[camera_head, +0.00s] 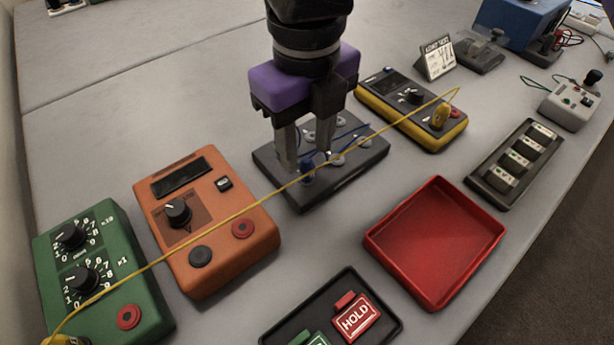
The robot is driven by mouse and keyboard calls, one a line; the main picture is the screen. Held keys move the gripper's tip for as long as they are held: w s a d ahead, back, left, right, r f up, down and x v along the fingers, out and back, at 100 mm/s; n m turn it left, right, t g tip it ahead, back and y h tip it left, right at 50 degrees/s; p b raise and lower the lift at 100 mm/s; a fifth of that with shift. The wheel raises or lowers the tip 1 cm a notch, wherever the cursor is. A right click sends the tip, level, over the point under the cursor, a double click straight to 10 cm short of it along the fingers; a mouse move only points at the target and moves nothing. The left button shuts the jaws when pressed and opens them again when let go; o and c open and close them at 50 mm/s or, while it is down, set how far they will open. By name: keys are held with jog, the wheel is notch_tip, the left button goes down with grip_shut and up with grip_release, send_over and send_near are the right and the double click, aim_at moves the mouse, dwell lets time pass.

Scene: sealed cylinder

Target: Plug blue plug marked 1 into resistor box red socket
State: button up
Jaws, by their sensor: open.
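The blue plug (307,170) stands in a dark holder plate (340,190) in the middle of the table; a mark on it is too small to read. My gripper (309,164) is open, pointing down over the plate, with its fingers on either side of the blue plug. I cannot tell whether they touch it. The green box with two numbered dials, the resistor box (100,270), stands at the lower left. Its red socket (129,317) is empty on its front right part. A yellow plug (66,341) sits at its lower left, partly cut off.
A yellow lead (215,221) runs across the orange box (205,220) and past the plate to a yellow-edged meter (412,108). Bare table lies behind the orange box.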

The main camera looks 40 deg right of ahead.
aim_at(307, 160)
jog(key=shift+f, duration=2)
jog(key=shift+p, duration=0.55)
jog(key=shift+c, duration=0.4)
grip_shut()
jog(key=shift+r, duration=0.2)
dwell(0.8)
jog(key=shift+r+p, duration=2.85)
jog(key=shift+p, duration=0.35)
